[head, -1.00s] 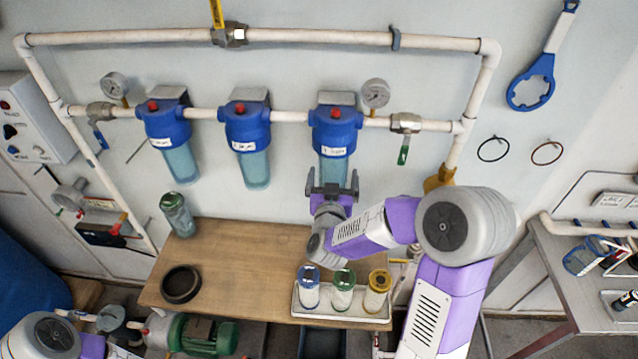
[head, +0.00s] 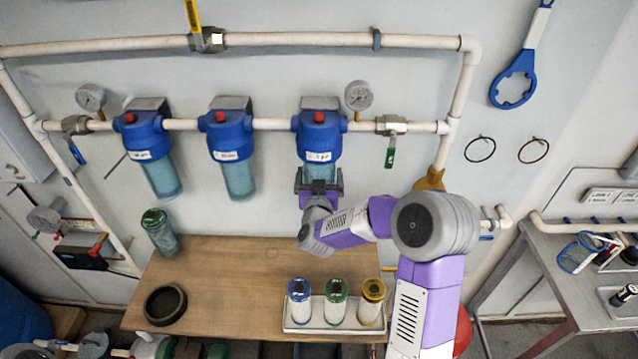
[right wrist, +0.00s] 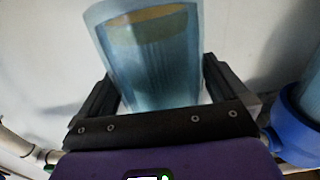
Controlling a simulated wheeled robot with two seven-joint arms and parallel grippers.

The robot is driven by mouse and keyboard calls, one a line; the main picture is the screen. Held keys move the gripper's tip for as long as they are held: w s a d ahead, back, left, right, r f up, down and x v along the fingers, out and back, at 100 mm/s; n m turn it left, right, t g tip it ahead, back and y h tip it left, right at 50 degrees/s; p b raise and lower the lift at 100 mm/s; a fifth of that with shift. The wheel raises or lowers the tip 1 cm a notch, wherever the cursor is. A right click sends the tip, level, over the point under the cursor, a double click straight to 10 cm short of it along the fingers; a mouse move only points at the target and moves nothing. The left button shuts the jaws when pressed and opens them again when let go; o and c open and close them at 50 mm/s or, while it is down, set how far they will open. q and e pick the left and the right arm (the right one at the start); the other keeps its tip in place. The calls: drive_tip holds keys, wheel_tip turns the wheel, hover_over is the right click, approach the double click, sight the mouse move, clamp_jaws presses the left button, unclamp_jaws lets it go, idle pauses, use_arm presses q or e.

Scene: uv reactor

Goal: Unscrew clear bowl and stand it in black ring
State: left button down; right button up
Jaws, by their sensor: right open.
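Three blue filter heads hang on the white pipe, each with a clear bluish bowl below. My right gripper (head: 319,180) is under the rightmost head (head: 319,136), with its fingers open on either side of that head's clear bowl (head: 318,166). In the right wrist view the bowl (right wrist: 150,60) stands between the two black fingers (right wrist: 155,95); I cannot tell whether either finger touches it. The bowl's lower end is hidden by the gripper in the head view. The black ring (head: 149,318) lies flat and empty on the wooden bench, front left. My left gripper is out of view.
A clear container with a green top (head: 160,232) leans at the bench's back left. A tray (head: 292,326) with three filter cartridges stands at the front right. A blue wrench (head: 513,77) hangs on the wall. The bench (head: 230,275) is clear in the middle.

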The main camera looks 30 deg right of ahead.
drive_tip(key=shift+w, duration=0.2)
drive_tip(key=shift+c, duration=0.3)
drive_tip(key=c, duration=1.2)
drive_tip(key=o, duration=1.1)
drive_tip(key=shift+c, duration=0.2)
drive_tip(key=c, duration=0.9)
drive_tip(key=m+g+h, duration=0.2)
drive_tip(key=shift+a+h, duration=0.1)
drive_tip(key=shift+h, duration=0.2)
drive_tip(key=shift+c, duration=0.2)
drive_tip(key=shift+m+g+h, duration=0.7)
